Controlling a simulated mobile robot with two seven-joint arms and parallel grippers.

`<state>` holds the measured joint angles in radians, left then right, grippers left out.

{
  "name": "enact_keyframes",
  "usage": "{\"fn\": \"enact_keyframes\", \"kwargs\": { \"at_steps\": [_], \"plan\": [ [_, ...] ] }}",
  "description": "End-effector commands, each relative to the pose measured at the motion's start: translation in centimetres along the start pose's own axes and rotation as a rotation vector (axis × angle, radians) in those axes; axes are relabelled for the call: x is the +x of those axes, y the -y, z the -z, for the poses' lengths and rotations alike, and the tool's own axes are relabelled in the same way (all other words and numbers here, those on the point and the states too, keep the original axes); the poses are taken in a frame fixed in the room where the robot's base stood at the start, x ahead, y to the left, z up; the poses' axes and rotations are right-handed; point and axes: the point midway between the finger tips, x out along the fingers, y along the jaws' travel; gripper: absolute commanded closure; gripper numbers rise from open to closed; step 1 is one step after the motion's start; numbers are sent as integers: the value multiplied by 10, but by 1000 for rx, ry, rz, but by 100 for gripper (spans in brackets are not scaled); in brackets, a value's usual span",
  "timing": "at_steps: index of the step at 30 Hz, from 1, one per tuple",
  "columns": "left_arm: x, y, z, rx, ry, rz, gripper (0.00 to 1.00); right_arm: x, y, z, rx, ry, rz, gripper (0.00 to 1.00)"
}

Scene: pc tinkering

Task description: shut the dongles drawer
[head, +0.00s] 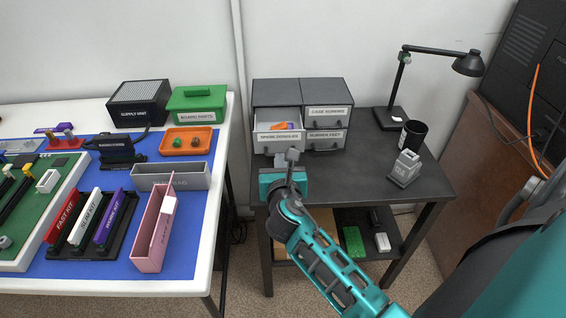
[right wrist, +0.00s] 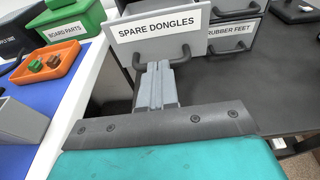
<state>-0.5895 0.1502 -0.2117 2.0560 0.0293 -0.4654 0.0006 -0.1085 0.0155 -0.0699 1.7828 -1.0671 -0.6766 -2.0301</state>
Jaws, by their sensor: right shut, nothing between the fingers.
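My right gripper (head: 291,156) is shut and empty, in front of the drawer's front. In the right wrist view the gripper's fingers (right wrist: 156,72) point at the drawer front near the handle; whether they touch is unclear. My left gripper is not in view.
The "CASE SCREWS" (head: 327,113) and "RUBBER FEET" (head: 325,136) drawers beside it look shut. A white workbench (head: 228,125) is at left.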

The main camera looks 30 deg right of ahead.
Motion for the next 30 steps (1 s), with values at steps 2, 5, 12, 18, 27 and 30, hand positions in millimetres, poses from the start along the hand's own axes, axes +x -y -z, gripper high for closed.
{"fn": "enact_keyframes", "kwargs": {
  "at_steps": [2, 5, 12, 18, 27, 30],
  "plan": [
    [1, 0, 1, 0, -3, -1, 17, -1, -1, 1, 0, 0, 0, 100],
    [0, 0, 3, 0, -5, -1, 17, -1, -1, 1, 0, -1, 0, 100],
    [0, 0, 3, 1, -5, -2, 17, -1, -1, 1, 0, -1, 0, 100],
    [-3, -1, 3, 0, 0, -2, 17, 7, -2, -3, -3, 1, 0, 100],
    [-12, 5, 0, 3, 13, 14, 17, 65, 0, -17, -4, 2, 0, 100],
    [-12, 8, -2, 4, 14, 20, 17, 84, 0, -20, -4, 2, 0, 100]
  ]
}}
